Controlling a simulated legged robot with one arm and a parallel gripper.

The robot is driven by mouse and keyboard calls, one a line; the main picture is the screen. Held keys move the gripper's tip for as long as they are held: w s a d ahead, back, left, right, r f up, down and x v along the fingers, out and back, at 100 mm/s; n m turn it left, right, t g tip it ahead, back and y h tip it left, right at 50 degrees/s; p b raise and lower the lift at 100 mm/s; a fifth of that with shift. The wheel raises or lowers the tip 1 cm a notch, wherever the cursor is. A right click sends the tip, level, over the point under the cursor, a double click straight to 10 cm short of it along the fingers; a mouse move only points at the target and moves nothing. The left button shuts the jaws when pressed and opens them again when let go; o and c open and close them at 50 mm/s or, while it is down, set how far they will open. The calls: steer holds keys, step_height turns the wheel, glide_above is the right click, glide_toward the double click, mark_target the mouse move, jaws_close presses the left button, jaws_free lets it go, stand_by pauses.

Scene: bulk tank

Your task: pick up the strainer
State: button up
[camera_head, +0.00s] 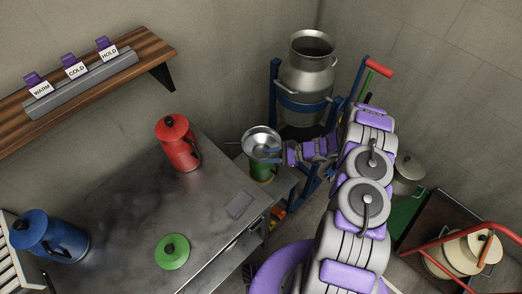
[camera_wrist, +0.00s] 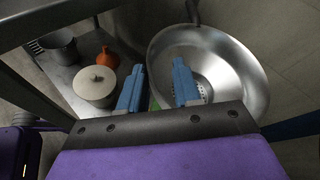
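The strainer (camera_head: 262,140) is a shiny metal bowl on top of a green container (camera_head: 262,168), beside the dark counter. In the wrist view the strainer (camera_wrist: 235,65) shows its wide rim, its perforated bottom and a dark handle at the top. My gripper (camera_head: 287,153) is at the strainer's right side in the head view. In the wrist view my gripper (camera_wrist: 158,78) is open, with two blue fingers apart. The right finger overlaps the bowl and the left finger is outside its rim. I cannot tell whether either finger touches it.
A red jug (camera_head: 178,145), a blue jug (camera_head: 48,237) and a green lid (camera_head: 173,252) are on the counter (camera_head: 125,215). A metal milk can (camera_head: 308,75) stands in a blue frame behind my gripper. A lidded pale pot (camera_wrist: 95,86) and an orange funnel (camera_wrist: 107,57) are left of the fingers.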

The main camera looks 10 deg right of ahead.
steer(key=shift+x, duration=1.55)
steer(key=shift+s+d+r, duration=0.15)
steer(key=shift+d, duration=0.15)
steer(key=c, duration=0.6)
jaws_close()
steer(key=shift+a, duration=0.1)
